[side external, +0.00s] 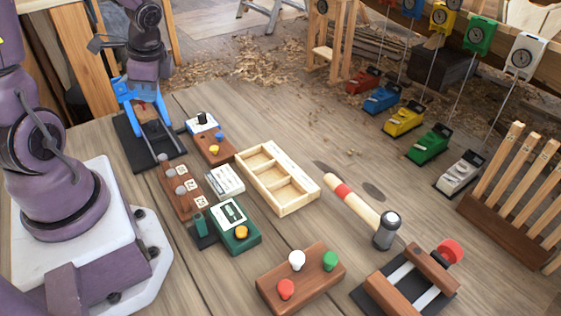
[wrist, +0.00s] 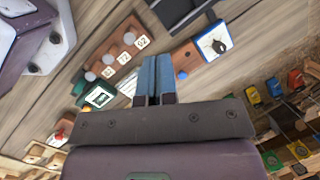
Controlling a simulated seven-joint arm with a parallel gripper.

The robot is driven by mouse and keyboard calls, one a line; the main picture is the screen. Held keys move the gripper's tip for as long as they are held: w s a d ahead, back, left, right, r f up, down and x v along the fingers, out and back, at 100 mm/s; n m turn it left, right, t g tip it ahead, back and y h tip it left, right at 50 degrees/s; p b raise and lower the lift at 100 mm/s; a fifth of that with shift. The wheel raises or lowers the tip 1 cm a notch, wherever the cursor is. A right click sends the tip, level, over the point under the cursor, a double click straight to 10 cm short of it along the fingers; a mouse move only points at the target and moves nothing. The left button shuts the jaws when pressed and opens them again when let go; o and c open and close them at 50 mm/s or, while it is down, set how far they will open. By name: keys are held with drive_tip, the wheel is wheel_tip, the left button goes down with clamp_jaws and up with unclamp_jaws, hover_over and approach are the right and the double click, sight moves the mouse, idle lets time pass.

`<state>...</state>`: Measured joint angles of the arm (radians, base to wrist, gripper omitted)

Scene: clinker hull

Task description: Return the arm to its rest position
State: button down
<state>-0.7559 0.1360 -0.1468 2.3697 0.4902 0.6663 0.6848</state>
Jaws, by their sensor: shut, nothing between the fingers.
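My gripper shows in the wrist view (wrist: 155,62), with its two blue fingers side by side and touching, nothing between them. In the side external view my gripper (side external: 143,92) hangs at the upper left, in front of or over a black pad (side external: 135,148); its height above the pad is hard to judge. The brown block with grey knobs and numbered tags (side external: 181,188) lies close by, to the lower right of it. It also shows in the wrist view (wrist: 115,55), left of the fingers.
A wooden compartment tray (side external: 278,181), a mallet (side external: 362,208), a green box with a display (side external: 232,226) and a block with coloured knobs (side external: 300,277) lie on the table. A red-knobbed fixture (side external: 412,280) stands at front right.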

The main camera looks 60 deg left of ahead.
drive_tip(key=d+r+n+t+h, duration=0.2)
drive_tip(key=d+r+n+t, duration=0.3)
drive_tip(key=d+r, duration=1)
drive_tip(key=d+t, duration=0.2)
drive_tip(key=d, duration=0.2)
drive_tip(key=shift+d+r+h, duration=0.3)
drive_tip(key=shift+r+h, duration=0.05)
drive_tip(key=shift+h, duration=0.05)
